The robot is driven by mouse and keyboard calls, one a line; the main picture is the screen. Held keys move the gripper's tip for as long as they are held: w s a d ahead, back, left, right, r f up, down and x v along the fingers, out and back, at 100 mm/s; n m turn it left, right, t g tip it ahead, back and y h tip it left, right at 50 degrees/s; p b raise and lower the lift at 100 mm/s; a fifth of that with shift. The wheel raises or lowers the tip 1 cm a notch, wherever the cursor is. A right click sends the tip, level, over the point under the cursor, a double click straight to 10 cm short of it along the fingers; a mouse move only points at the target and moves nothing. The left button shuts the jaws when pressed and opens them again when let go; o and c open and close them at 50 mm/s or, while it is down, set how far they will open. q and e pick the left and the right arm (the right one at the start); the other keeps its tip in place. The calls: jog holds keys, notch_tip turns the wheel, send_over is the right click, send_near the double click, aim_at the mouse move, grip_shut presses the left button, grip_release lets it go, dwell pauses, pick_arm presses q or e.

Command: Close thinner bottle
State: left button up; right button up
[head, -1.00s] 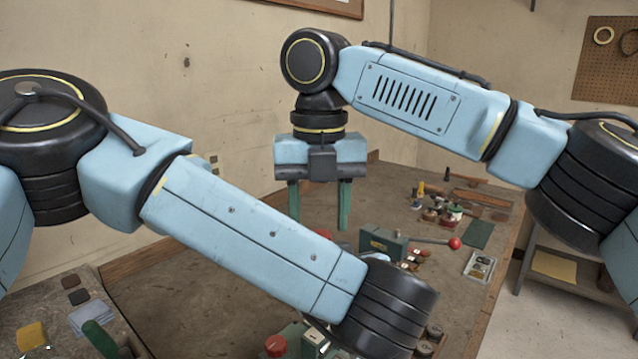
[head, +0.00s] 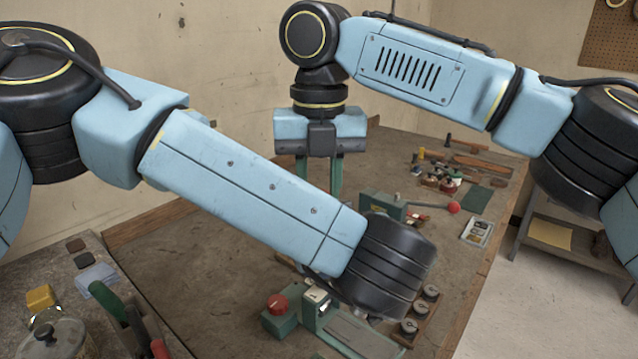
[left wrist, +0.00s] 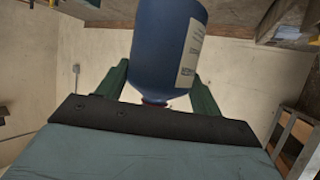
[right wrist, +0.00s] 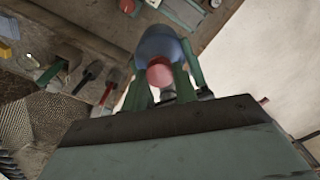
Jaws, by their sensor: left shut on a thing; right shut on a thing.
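The thinner bottle is blue with a pale label. In the left wrist view the bottle (left wrist: 165,50) stands between the green fingers of my left gripper (left wrist: 157,88), which is shut on it; a bit of red shows at its end near the palm. In the right wrist view the bottle (right wrist: 163,42) lies beyond the red cap (right wrist: 160,72). My right gripper (right wrist: 161,88) is shut on the cap, at the bottle's end. Whether the cap is seated cannot be told. In the head view my right gripper (head: 319,172) points down; my left arm hides its fingertips, my left gripper and the bottle.
A green machine with a red knob (head: 277,304) stands on the bench below my left arm. Spools (head: 410,326) lie to its right. A lidded jar (head: 58,338) and a green-handled tool (head: 108,300) are at lower left. A red-tipped lever (head: 453,207) sticks out farther back.

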jog(key=m, duration=0.9)
jog(key=shift+m, duration=0.4)
jog(key=m, duration=0.5)
jog(key=shift+m, duration=0.3)
jog(key=m, duration=1.4)
jog(key=shift+f+m, duration=0.1)
jog(key=shift+m, duration=0.2)
jog(key=m, duration=0.5)
jog(key=shift+m, duration=0.3)
jog(key=m, duration=0.5)
jog(key=o, duration=1.2)
jog(key=shift+c, duration=0.2)
